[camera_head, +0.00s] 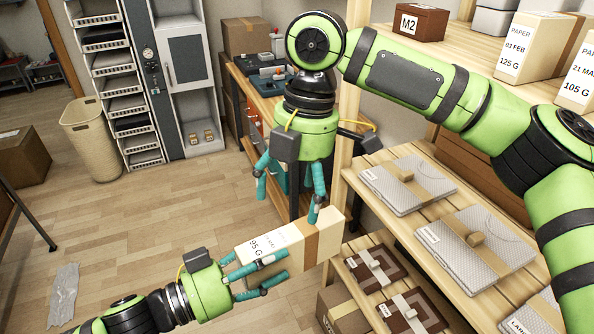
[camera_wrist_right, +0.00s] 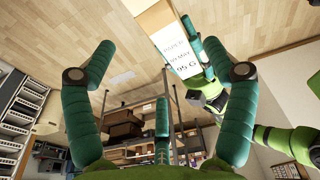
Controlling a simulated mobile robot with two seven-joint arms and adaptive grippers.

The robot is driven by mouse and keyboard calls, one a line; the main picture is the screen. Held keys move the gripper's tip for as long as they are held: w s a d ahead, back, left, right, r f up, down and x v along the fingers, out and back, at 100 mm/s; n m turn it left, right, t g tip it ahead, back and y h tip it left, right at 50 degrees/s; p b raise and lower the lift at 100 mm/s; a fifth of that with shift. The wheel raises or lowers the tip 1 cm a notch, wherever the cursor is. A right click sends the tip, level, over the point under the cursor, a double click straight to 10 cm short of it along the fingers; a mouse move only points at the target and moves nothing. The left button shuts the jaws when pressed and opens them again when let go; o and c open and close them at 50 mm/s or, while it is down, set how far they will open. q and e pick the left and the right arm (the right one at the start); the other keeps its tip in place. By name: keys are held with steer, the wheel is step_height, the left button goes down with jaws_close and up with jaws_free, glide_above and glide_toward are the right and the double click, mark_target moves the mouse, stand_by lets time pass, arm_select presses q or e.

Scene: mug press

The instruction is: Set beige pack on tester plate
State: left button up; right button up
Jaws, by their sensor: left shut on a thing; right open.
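The beige pack (camera_head: 290,245), a block with a white label reading 95 G and a brown band, is held in the air at lower centre in the head view. My left gripper (camera_head: 262,272) is shut on its left end. My right gripper (camera_head: 290,195) is open just above the pack, fingers pointing down. One finger overlaps the pack's right part; I cannot tell if it touches. In the right wrist view the pack (camera_wrist_right: 178,52) shows beyond my open fingers, with my left gripper (camera_wrist_right: 207,88) on it. I cannot make out the tester plate for certain.
A wooden shelf rack (camera_head: 405,225) with flat grey and brown packages stands close on the right. Paper packs (camera_head: 530,48) and a brown M2 box (camera_head: 421,22) sit above. Behind is a bench with grey devices (camera_head: 268,78). The floor (camera_head: 130,220) at left is mostly clear.

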mark_target(289, 228)
steer(key=f, duration=0.5)
steer(key=a+f, duration=0.1)
steer(key=f, duration=0.2)
steer(key=shift+s, duration=0.25)
arm_select(q)
steer(key=shift+r, duration=0.1)
arm_select(e)
steer(key=c, duration=1.6)
arm_select(q)
steer(key=o, duration=1.6)
steer(key=shift+c, duration=0.2)
